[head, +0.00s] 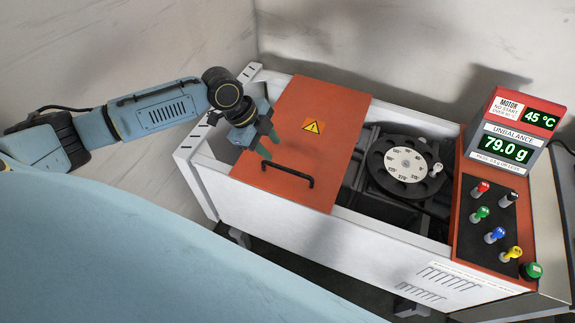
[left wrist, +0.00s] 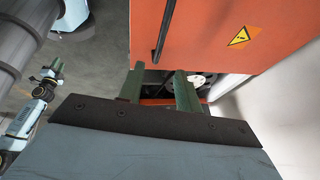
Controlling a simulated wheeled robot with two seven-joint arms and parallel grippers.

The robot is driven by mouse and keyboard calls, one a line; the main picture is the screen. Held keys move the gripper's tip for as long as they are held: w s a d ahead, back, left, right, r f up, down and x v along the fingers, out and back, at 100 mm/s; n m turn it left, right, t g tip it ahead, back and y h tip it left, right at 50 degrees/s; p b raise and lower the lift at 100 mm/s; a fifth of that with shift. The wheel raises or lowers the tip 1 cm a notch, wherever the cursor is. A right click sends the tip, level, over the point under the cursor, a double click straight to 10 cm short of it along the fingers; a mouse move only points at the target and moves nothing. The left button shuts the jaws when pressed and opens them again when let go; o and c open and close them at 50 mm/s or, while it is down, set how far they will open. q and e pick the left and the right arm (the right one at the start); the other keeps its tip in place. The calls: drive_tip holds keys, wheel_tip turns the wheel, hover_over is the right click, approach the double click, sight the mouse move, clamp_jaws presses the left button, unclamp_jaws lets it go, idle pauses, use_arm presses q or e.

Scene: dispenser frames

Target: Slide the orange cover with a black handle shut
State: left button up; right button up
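The orange cover (head: 325,105) with a yellow warning triangle lies over the middle-left of the white machine box. Its black bar handle (head: 288,175) is near the front edge. The box is uncovered right of the cover, where a black wheel with a white dial (head: 405,164) shows. My left gripper (head: 268,144) is open and empty at the cover's left edge, behind and left of the handle, not around it. In the left wrist view its two green fingers (left wrist: 158,88) are apart, with the cover (left wrist: 195,35) and handle (left wrist: 164,28) beyond. My right gripper (left wrist: 54,70) shows small there; its opening is unclear.
A control panel (head: 477,240) with coloured knobs stands at the right end of the box, below displays reading 45 °C and 79.0 g. A white wall (head: 350,40) stands behind the box. The box's white front wall (head: 330,235) faces me.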

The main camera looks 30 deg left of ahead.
sight(291, 171)
use_arm(q)
drive_tip(key=x, duration=1.1)
drive_tip(key=shift+b, duration=0.35)
clamp_jaws()
